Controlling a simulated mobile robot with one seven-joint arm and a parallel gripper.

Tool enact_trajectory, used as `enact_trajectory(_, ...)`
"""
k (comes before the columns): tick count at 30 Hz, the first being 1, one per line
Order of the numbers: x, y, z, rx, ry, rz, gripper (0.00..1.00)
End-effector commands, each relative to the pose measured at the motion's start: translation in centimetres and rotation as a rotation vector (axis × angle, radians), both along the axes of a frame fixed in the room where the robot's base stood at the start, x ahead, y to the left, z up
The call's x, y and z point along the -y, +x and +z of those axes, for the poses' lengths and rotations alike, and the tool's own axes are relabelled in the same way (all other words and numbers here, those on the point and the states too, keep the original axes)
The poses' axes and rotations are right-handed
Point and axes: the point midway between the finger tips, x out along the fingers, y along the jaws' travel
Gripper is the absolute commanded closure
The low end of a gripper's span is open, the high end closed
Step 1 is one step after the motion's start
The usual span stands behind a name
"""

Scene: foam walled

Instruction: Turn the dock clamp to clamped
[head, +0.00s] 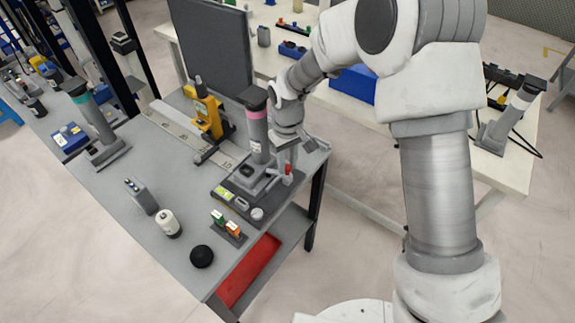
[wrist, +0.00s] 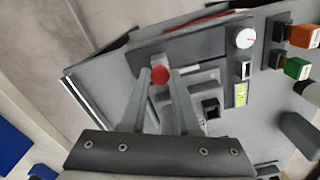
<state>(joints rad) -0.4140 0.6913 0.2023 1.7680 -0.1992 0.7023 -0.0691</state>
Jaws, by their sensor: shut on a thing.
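The dock (head: 233,203) is a dark plate at the right edge of the grey bench, with a green label and a round pale knob. A tall grey tool with a pink band (head: 257,130) stands upright at it. The clamp lever has a red end (head: 288,170) at the dock's right side; the red end (wrist: 159,75) also shows in the wrist view. My gripper (wrist: 160,78) is shut on the lever, with a finger on each side of the red end. The head view partly hides the fingers (head: 287,162). The clamp's jaw contact is too small to tell.
Green and orange connectors (head: 228,228), a black dome (head: 201,256), a white bottle (head: 168,224) and a grey box (head: 141,195) stand on the bench front. A yellow clamp stand (head: 208,115) and a dark panel (head: 211,45) are behind the dock.

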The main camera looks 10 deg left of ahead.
Motion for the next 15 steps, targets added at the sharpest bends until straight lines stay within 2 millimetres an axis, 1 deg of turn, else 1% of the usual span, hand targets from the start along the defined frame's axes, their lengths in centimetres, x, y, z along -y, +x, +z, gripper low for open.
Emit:
enact_trajectory(6,-0.06,0.03,-0.01,0.001,0.001,-0.100,1.00)
enact_trajectory(15,-0.02,0.05,0.07,0.002,0.001,-0.152,1.00)
